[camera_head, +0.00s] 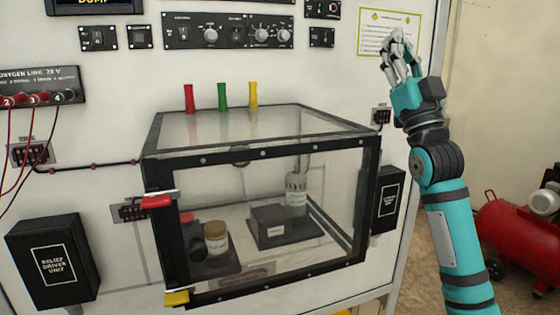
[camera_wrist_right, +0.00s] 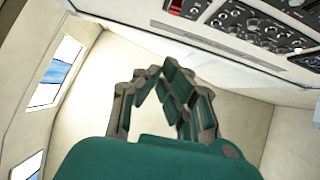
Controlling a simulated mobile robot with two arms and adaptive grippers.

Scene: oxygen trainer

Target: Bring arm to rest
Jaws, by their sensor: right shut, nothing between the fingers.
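My right arm (camera_head: 450,215) is teal and black and rises along the right side of the head view. My right gripper (camera_head: 398,48) points up at its top, in front of the yellow-edged notice on the panel. Its fingers are shut and hold nothing. My left arm and left gripper do not show in either view.
A clear box with a black frame (camera_head: 265,152) stands at the panel, left of my right arm. Red, green and yellow pegs (camera_head: 222,97) stand behind its top. A red compressor (camera_head: 508,228) is on the floor at right. Switch panels (camera_head: 228,32) line the wall.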

